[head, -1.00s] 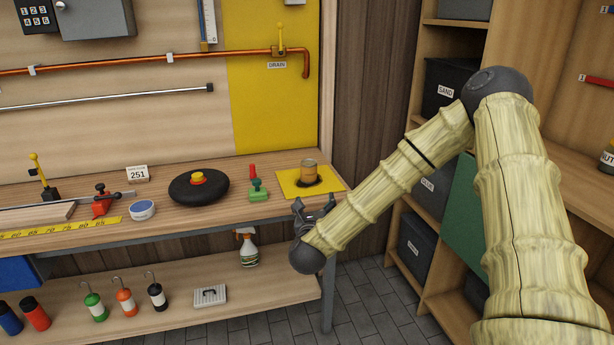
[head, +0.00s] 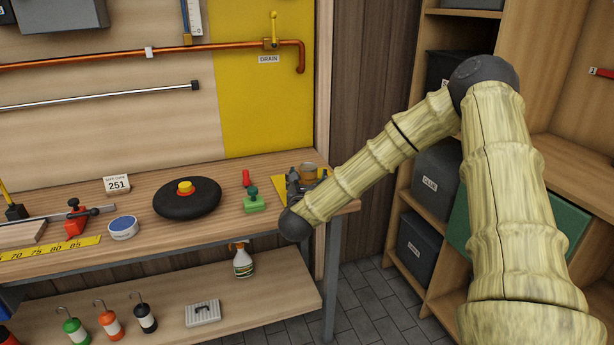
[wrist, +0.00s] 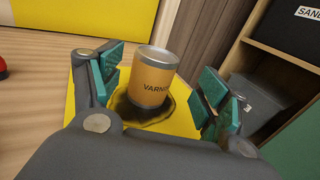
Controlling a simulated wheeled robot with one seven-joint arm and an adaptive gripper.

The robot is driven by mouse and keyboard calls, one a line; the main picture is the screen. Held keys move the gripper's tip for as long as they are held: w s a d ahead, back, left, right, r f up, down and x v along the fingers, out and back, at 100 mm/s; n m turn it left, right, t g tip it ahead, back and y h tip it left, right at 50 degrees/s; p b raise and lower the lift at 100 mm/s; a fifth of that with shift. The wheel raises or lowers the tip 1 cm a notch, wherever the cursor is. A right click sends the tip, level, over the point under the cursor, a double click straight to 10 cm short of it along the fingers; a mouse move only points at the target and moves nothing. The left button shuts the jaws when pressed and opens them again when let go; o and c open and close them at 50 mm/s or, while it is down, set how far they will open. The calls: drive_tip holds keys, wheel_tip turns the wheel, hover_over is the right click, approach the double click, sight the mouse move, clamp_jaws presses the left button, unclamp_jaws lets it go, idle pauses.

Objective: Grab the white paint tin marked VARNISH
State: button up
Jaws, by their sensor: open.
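A tin marked VARN… (wrist: 153,75), the rest of its label out of sight, stands upright on a yellow mat (wrist: 75,115) with a dark stain around its base. Its body is orange-tan with grey metal rims, not white. In the head view the tin (head: 309,167) is at the right end of the bench, partly hidden by my gripper (head: 305,186). In the wrist view my gripper (wrist: 160,85) is open, with teal-padded fingers on both sides of the tin. Gaps show between pads and tin.
A green block with a knob (head: 254,202) and a red piece stand left of the mat. A black round object with a yellow-red knob (head: 187,197) and a low white-and-blue round container (head: 123,228) are farther left. A shelf unit (head: 420,185) stands to the right.

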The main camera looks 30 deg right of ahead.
sight(309, 166)
drive_tip(key=shift+a+p+x, duration=0.25)
drive_tip(key=shift+p+x, duration=0.1)
drive_tip(key=shift+x, duration=2.45)
drive_tip(key=shift+w+r, duration=0.1)
drive_tip(key=shift+w, duration=0.1)
drive_tip(key=c, duration=1.2)
drive_tip(key=shift+c, duration=0.4)
drive_tip(key=shift+r, duration=0.15)
